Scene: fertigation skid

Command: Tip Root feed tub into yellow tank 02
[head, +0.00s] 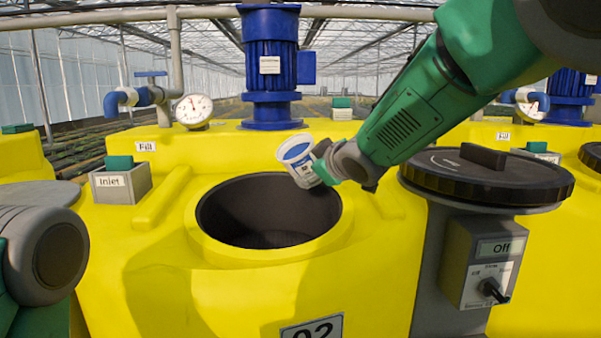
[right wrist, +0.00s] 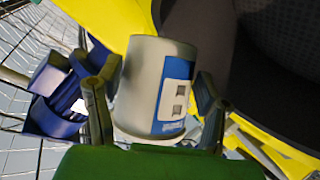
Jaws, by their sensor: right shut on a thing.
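A small white tub (head: 301,163) with a blue label and blue inside is in my right gripper (head: 322,166), at the far right rim of the open tank mouth. The tub is tilted, its top toward the upper left. The right wrist view shows the tub (right wrist: 155,88) between the two fingers (right wrist: 155,100); its label print is too small to read. Yellow tank 02 (head: 160,270) has a round dark open mouth, and its number plate (head: 312,328) is cut off at the bottom edge. My left arm shows at the left edge, but its gripper is out of view.
A black lid (head: 487,177) rests at the right of the mouth, above a control box (head: 482,262) reading Off. A blue motor (head: 270,65) stands behind the mouth. A grey Inlet box (head: 121,185) and a gauge (head: 193,110) are at left.

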